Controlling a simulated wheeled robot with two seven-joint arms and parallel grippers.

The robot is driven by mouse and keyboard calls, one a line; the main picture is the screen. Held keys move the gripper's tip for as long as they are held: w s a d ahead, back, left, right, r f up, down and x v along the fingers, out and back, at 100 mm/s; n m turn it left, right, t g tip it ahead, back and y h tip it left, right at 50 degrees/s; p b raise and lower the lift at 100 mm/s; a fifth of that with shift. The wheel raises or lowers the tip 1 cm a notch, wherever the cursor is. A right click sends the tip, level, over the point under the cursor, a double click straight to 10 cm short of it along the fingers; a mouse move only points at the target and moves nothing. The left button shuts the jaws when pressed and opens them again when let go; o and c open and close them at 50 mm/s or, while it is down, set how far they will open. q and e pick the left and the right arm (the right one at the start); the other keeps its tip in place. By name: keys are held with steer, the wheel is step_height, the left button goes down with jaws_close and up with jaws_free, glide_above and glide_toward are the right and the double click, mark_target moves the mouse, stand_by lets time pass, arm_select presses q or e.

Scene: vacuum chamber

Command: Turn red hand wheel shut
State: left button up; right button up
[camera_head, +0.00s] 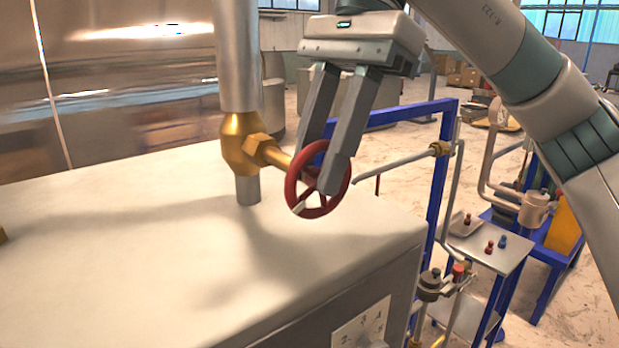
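The red hand wheel (292,190) stands on a brass valve (238,146) on a vertical grey pipe, above the pale bench top. A white mark (299,208) shows at the wheel's lower left. My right gripper (318,168) reaches down onto the wheel from above. Its two grey fingers are apart, with a gap wider than the rim. One finger passes in front of the wheel's right part and hides some of the rim and hub. The other ends at the upper rim, towards the valve side. Contact with the rim cannot be told. My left gripper is out of view.
To the right are a blue frame (438,190) with thin pipes and a small shelf (505,246) with little red and blue pieces.

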mark_target(301, 217)
steer(key=shift+p+x, duration=0.5)
steer(key=shift+x, duration=1.4)
jaws_close()
